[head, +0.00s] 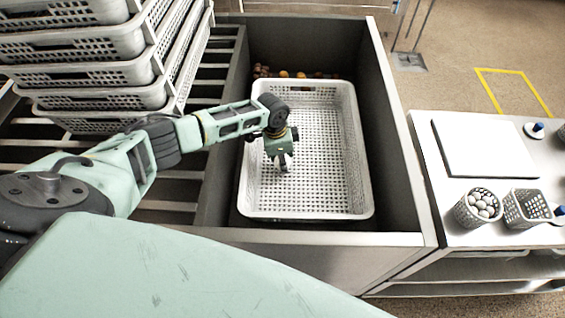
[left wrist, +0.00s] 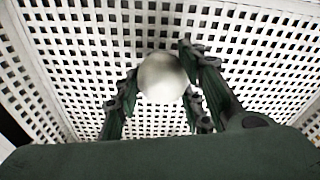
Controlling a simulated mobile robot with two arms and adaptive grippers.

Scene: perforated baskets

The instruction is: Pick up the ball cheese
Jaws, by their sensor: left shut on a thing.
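The ball cheese (left wrist: 162,78) is a pale, round ball in the left wrist view. My left gripper (left wrist: 158,98) is shut on it, with dark fingers on both sides of the ball. In the head view my left gripper (head: 283,165) points down inside the white perforated basket (head: 357,140), and the ball is hidden there. The basket's lattice floor shows behind the ball in the left wrist view. I cannot tell whether the ball touches the floor. My right gripper is in neither view.
The basket sits in a grey bin (head: 385,95) with high walls. Stacked white crates (head: 85,75) stand at the left. Several orange-brown round things (head: 284,74) lie behind the basket. A table at the right holds a white board (head: 484,147) and a small basket of white balls (head: 466,214).

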